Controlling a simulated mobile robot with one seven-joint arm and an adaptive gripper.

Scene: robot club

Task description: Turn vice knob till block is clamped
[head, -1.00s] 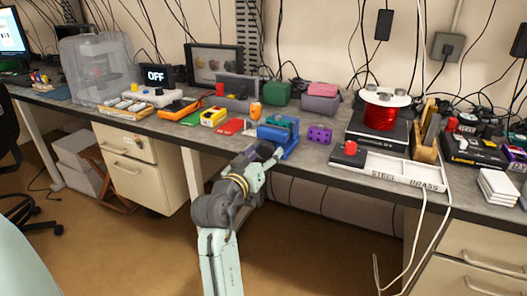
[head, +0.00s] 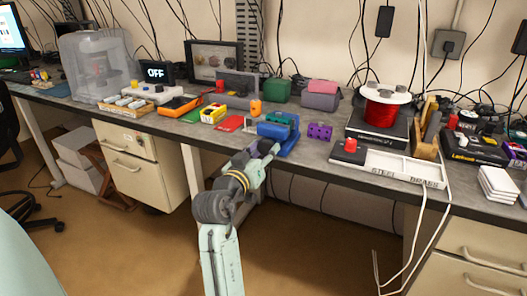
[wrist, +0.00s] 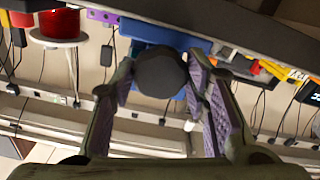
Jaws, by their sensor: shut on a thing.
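The blue vice (head: 289,145) sits at the front edge of the bench in the head view, with a teal part (head: 277,121) at its top. I cannot tell where the block ends and the jaws begin. My gripper (head: 268,149) is at the front of the vice. In the wrist view the dark round vice knob (wrist: 160,74) lies between the two purple-padded fingers of my gripper (wrist: 159,82), which are shut on it. The blue vice body (wrist: 160,34) shows behind the knob. The jaws and block are hidden there.
A purple block with holes (head: 319,131) stands just right of the vice. A white tray (head: 398,166) lies further right. Open space is in front of the bench.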

